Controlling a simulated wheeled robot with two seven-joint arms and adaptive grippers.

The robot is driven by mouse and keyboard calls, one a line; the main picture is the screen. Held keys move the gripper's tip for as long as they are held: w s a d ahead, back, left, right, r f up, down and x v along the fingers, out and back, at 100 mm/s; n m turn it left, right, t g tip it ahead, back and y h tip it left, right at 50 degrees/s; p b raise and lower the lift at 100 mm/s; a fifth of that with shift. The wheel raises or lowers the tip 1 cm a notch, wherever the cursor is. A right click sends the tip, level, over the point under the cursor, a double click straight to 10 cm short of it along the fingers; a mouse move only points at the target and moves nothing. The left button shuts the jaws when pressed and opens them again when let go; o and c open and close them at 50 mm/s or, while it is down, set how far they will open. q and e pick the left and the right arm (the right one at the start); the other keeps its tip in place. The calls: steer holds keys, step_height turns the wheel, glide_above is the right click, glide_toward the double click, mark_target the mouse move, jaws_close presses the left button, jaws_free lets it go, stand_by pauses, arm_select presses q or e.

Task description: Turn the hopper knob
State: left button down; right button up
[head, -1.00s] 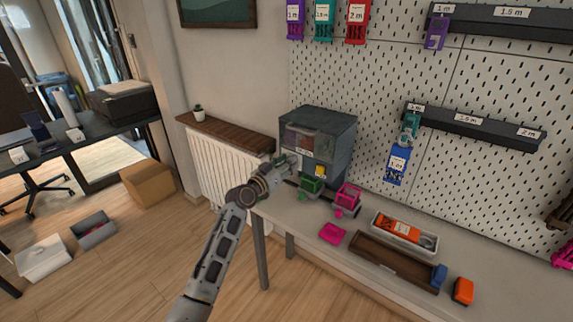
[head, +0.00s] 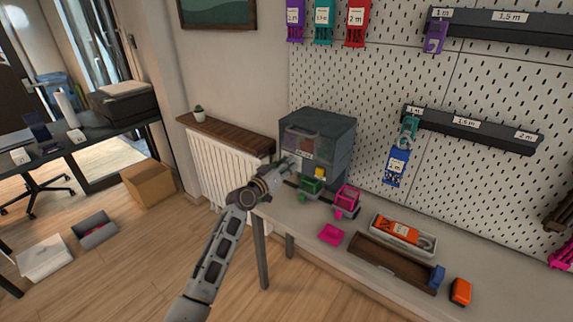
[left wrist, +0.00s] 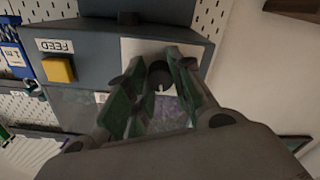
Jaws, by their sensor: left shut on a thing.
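The hopper machine (head: 338,137) is a dark grey box with a clear front window, standing at the far left end of the bench. In the left wrist view its knob (left wrist: 160,74) is a dark round piece with a light mark, on a pale plate. My left gripper (left wrist: 170,68) has its green-padded fingers on both sides of the knob and is shut on it. In the head view my left gripper (head: 287,167) reaches the machine's left front and hides the knob. A yellow button (left wrist: 59,70) sits under a FEED label. My right gripper is not in view.
A pink piece (head: 332,234), a tray with an orange tool (head: 403,232), a brown tray (head: 392,262) and an orange block (head: 461,291) lie along the bench. A pegboard rises behind.

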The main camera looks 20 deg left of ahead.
arm_select(q)
steer(key=shift+n+p, duration=2.3)
steer(key=shift+n, duration=2.6)
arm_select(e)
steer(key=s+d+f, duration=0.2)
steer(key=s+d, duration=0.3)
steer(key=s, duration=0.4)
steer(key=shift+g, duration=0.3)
arm_select(q)
steer(key=shift+f, duration=0.1)
steer(key=c, duration=1.2)
jaws_free()
